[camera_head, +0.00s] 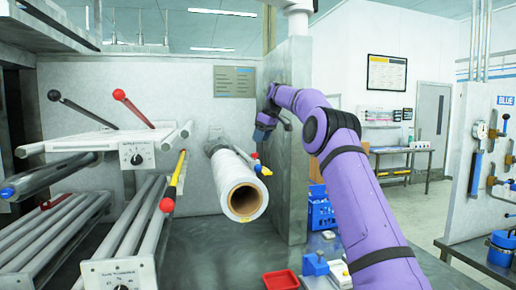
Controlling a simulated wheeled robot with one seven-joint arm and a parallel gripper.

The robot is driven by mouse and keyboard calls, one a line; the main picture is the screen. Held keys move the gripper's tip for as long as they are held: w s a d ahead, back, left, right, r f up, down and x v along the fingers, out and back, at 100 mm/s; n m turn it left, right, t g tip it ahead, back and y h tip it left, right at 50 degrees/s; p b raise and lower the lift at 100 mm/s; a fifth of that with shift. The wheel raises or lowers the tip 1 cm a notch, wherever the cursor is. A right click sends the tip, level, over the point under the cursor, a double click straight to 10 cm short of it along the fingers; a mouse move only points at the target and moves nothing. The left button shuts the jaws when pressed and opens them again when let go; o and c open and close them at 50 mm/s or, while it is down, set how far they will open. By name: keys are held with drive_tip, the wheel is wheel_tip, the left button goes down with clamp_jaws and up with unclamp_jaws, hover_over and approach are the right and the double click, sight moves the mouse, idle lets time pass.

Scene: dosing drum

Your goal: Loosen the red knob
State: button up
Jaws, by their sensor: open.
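A small red knob (255,156) shows just behind the right side of the white roll (228,178), next to small yellow and blue parts; its exact shape is too small to tell. I cannot tell for certain which red part is the task's knob. My gripper (260,135), at the end of my purple arm, is open just above the small red knob, apparently apart from it. Its fingers are small and dark, and nothing shows between them.
The roll juts forward beside a grey upright panel (292,180). Rollers and a white dial plate (137,155) fill the left. A red tray (281,280), a blue block (315,265) and blue crates (320,212) stand at lower right of centre. The bench between is clear.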

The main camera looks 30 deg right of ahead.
drive_tip(key=shift+v, duration=2.05)
